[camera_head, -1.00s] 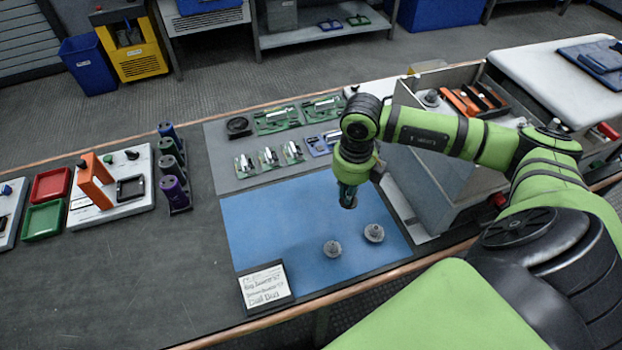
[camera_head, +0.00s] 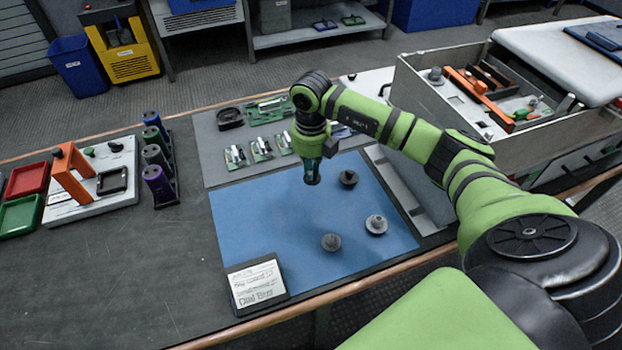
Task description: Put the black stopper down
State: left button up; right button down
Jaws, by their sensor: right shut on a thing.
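My right gripper (camera_head: 312,172) points down above the upper middle of the blue mat (camera_head: 250,220). It is shut on a small dark thing at its tip, which fits the black stopper (camera_head: 312,181); the fingers hide most of it. Three stoppers stand apart on the mat: a dark one (camera_head: 348,179) just right of the gripper, a light grey one (camera_head: 376,224) lower right, and a dark grey one (camera_head: 331,242) below. I cannot tell the exact gap between the held thing and the mat. My left gripper is not in view.
A label card (camera_head: 257,283) lies at the mat's lower left corner. Green boards and a black ring (camera_head: 230,118) lie behind the mat. An open grey bin (camera_head: 440,125) stands at the right. The mat's left half is clear.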

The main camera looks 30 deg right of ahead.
jog(key=shift+f+b, duration=1.15)
jog(key=shift+f, duration=0.65)
jog(key=shift+f, duration=0.1)
jog(key=shift+s+f, duration=0.1)
jog(key=shift+f, duration=0.05)
jog(key=c, duration=1.3)
grip_release()
jog(key=shift+r, duration=0.45)
notch_tip(320, 180, up, 12)
jog(key=shift+f+b, duration=0.15)
jog(key=shift+b, duration=0.45)
